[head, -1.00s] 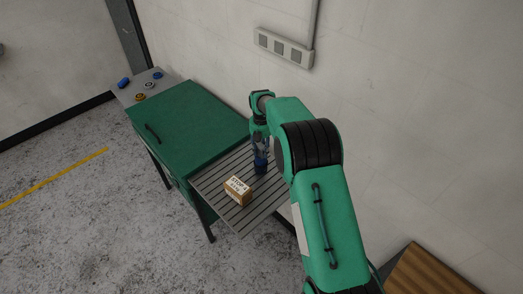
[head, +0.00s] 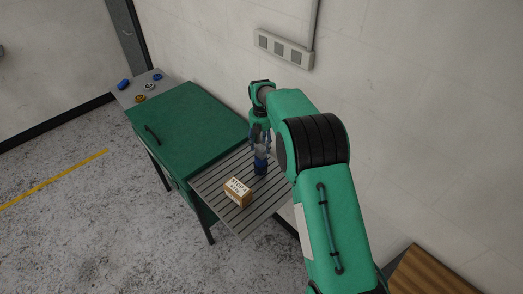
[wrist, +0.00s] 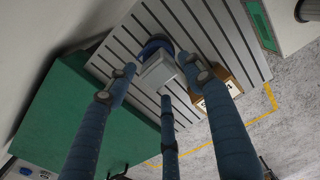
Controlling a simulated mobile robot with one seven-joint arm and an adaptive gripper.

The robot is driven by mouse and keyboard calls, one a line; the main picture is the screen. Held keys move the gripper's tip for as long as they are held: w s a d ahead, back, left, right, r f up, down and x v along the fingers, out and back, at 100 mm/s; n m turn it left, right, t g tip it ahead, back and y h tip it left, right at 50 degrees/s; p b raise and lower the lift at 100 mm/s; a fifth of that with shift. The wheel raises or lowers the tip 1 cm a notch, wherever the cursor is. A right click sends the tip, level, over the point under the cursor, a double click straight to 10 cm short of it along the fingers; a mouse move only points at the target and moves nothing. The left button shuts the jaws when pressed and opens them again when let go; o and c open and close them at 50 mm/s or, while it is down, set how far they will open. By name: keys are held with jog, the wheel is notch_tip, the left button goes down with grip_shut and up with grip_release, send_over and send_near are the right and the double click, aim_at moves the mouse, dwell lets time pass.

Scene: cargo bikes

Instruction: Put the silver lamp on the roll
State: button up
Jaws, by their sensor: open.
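The silver lamp (wrist: 159,70) is a small pale grey block in the wrist view. The roll (wrist: 149,46) is a dark blue round thing just beside and under it. In the head view the blue roll (head: 261,168) stands on the slatted shelf, with the greyish lamp (head: 260,151) appearing to rest on its top. My gripper (head: 260,138) is open just above the lamp, its blue fingers pointing down. In the wrist view its fingers (wrist: 158,80) spread around the lamp with visible gaps.
A cardboard box (head: 238,193) with black lettering sits on the slatted shelf (head: 215,182), close to the roll. A green cabinet (head: 190,122) adjoins the shelf. A grey side shelf (head: 129,97) at the far left holds several small coloured items. The wall stands close behind.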

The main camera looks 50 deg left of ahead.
aim_at(261, 148)
notch_tip(261, 148, up, 7)
jog(key=shift+r+b, duration=0.2)
jog(key=shift+b, duration=0.15)
dwell(0.6)
dwell(0.4)
